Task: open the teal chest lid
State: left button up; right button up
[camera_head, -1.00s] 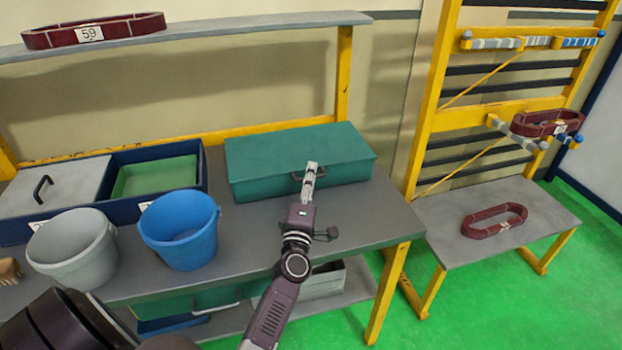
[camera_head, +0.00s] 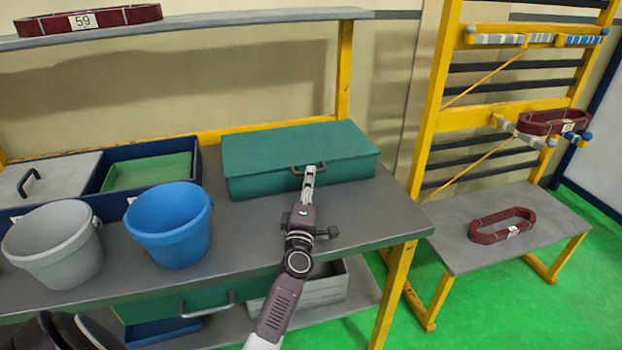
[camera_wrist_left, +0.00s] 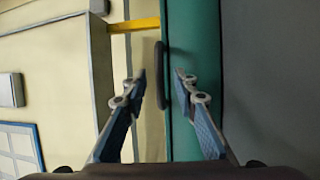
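The teal chest (camera_head: 260,182) stands on the grey workbench with its lid (camera_head: 295,143) closed. A dark handle (camera_head: 296,172) is on its front. My left gripper (camera_head: 310,170) is in front of the chest at the handle, partly covering it. In the left wrist view, the gripper (camera_wrist_left: 161,84) is open, its two fingers apart. The handle (camera_wrist_left: 160,75) shows between the fingertips against the teal chest (camera_wrist_left: 205,40). No contact between fingers and handle is visible. My right gripper is not in view.
A blue bucket (camera_head: 170,235) and a grey bucket (camera_head: 55,250) stand left on the workbench (camera_head: 365,215). Behind them is a dark blue bin (camera_head: 150,153) with a green tray inside. A yellow rack (camera_head: 435,100) stands to the right. The bench right of the chest is clear.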

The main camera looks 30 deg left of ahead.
pick_arm(q)
jog(key=shift+x, duration=1.25)
jog(key=shift+w+a+r, duration=0.15)
jog(key=shift+w, duration=0.1)
grip_shut()
